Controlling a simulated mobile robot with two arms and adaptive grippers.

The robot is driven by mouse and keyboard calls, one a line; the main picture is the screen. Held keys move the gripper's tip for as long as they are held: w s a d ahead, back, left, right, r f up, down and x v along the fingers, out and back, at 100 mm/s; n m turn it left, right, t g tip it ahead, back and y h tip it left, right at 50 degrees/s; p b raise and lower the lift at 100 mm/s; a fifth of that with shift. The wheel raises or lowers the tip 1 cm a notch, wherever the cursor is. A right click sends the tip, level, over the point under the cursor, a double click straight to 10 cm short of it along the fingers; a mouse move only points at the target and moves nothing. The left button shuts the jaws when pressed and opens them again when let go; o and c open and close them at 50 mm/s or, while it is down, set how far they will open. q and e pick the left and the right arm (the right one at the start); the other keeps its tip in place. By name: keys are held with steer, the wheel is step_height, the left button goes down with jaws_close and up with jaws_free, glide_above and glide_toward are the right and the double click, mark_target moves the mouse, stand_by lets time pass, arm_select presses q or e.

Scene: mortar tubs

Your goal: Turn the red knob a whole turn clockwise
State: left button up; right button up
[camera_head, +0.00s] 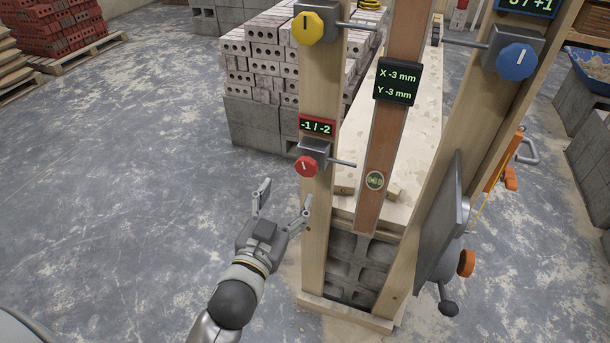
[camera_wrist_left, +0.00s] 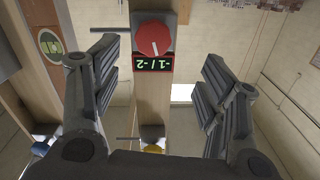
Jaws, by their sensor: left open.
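The red knob (camera_head: 306,167) sits on a grey block on the left wooden post, below a small display reading "-1 / -2" (camera_head: 317,126). A white pointer line shows on its face. In the left wrist view the red knob (camera_wrist_left: 153,36) is at the top middle, between and beyond my fingers, with the display (camera_wrist_left: 154,64) below it in that picture. My left gripper (camera_head: 284,194) is open and empty, below and to the left of the knob, not touching it. It also shows in the left wrist view (camera_wrist_left: 155,90), fingers spread wide. My right gripper is not in view.
A yellow knob (camera_head: 314,27) is higher on the same post, and a blue knob (camera_head: 516,62) is on the right post. A wooden board with a display (camera_head: 397,82) reading "X -3 mm, Y -3 mm" hangs between the posts. The floor to the left is clear.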

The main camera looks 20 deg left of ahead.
mark_target(305, 169)
arm_select(q)
steer(key=w+n, duration=0.1)
steer(key=w, duration=0.2)
steer(key=w+n, duration=0.1)
steer(key=w, duration=0.3)
steer(key=w+d, duration=0.1)
steer(key=w, duration=0.2)
steer(key=shift+w+r+n+h+p, duration=0.1)
steer(key=shift+w+n+h+p, duration=0.2)
steer(key=shift+n, duration=0.1)
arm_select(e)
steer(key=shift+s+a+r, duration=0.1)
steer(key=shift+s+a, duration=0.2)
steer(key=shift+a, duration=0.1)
arm_select(q)
steer(key=c, duration=1)
steer(key=shift+r+m+p, duration=0.2)
steer(key=shift+m+p, duration=0.3)
steer(key=shift+p, duration=0.15)
steer(key=shift+m+p, duration=0.55)
steer(key=shift+m, duration=0.15)
steer(key=shift+d+f+m, duration=0.1)
steer(key=shift+f+m, duration=0.05)
steer(key=shift+m, duration=0.25)
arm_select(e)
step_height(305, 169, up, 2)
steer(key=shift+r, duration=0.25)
